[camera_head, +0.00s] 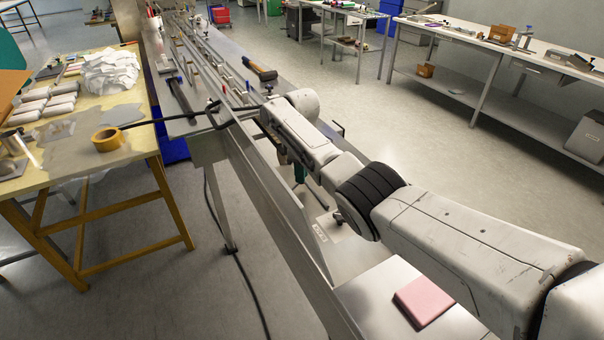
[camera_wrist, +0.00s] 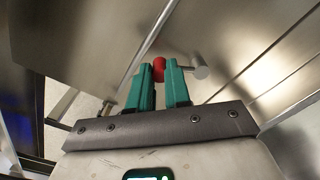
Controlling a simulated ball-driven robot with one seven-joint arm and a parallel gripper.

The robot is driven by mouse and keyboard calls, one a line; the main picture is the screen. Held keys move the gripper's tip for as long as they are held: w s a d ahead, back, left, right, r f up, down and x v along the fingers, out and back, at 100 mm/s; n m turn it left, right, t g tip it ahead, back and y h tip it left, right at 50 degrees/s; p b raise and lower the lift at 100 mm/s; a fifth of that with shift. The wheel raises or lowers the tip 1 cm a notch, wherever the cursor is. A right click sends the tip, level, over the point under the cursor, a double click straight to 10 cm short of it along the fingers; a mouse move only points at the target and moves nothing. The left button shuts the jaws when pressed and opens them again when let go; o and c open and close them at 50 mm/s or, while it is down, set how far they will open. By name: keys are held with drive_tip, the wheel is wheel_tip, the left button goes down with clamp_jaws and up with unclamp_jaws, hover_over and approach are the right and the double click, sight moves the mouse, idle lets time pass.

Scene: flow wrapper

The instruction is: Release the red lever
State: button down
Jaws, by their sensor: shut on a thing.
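The red lever (camera_wrist: 159,68) shows in the wrist view as a small red knob between the tips of my gripper's two green fingers. My gripper (camera_wrist: 159,76) is shut on it. A short grey metal cylinder (camera_wrist: 201,72) sticks out just right of the right fingertip. In the head view my gripper (camera_head: 299,172) hangs below my arm at the side of the long metal machine (camera_head: 262,165). The lever is not clearly visible there.
A yellow-legged table (camera_head: 128,157) with a tape roll (camera_head: 107,139) and white packets stands at the left. A pink block (camera_head: 423,302) lies on a metal surface at the front. Work benches (camera_head: 480,45) stand at the back right. Open floor lies between.

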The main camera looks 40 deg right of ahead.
drive_tip(key=c, duration=1.1)
unclamp_jaws()
wheel_tip(320, 180, up, 11)
drive_tip(key=shift+f, duration=0.1)
